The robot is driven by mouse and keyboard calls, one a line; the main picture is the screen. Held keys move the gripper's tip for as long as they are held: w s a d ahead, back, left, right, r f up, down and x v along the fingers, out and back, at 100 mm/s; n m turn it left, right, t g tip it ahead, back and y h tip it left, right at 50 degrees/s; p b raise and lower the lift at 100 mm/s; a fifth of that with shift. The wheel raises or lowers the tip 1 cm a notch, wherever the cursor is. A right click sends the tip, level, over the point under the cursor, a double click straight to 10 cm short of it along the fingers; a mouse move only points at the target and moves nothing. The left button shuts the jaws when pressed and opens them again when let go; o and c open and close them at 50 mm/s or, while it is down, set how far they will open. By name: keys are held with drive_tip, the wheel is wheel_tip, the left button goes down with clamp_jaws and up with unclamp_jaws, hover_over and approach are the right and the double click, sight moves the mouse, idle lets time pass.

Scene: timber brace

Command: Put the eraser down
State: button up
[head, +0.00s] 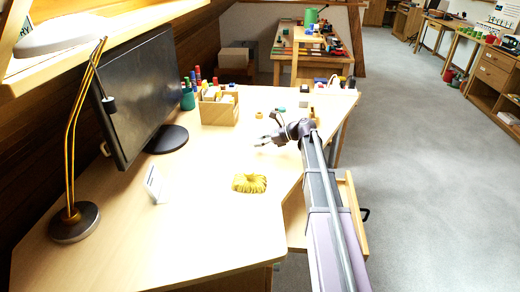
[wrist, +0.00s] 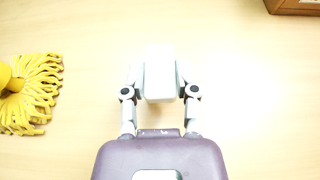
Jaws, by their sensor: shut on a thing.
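The eraser (wrist: 160,74) is a pale white block in the wrist view, held between the two fingers of my gripper (wrist: 160,92). My gripper is shut on its sides, and the far end of the block shows between the fingertips. In the head view my gripper (head: 261,143) is over the light wooden desk (head: 215,222), and the eraser is too pale and small to make out against the bright top. I cannot tell whether the eraser touches the desk.
A yellow looped bundle (head: 249,183) lies nearby and shows left in the wrist view (wrist: 32,92). A wooden organiser box (head: 219,110) stands farther back, its corner top right in the wrist view (wrist: 297,5). A monitor (head: 142,95) and lamp (head: 74,221) stand left.

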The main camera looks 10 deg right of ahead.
sight(259, 153)
drive_tip(key=shift+f+b, duration=1.35)
drive_tip(key=shift+f, duration=0.2)
drive_tip(key=shift+f, duration=0.15)
drive_tip(key=o, duration=0.9)
drive_tip(key=shift+o, duration=0.2)
drive_tip(key=shift+r, duration=0.2)
drive_tip(key=shift+d+r, duration=0.1)
drive_tip(key=shift+d, duration=0.1)
drive_tip(key=p+v, duration=0.4)
drive_tip(key=v, duration=0.7)
drive_tip(key=shift+s+d+r+p, duration=0.1)
drive_tip(key=shift+s+d+p, duration=0.05)
drive_tip(key=shift+d+p, duration=0.15)
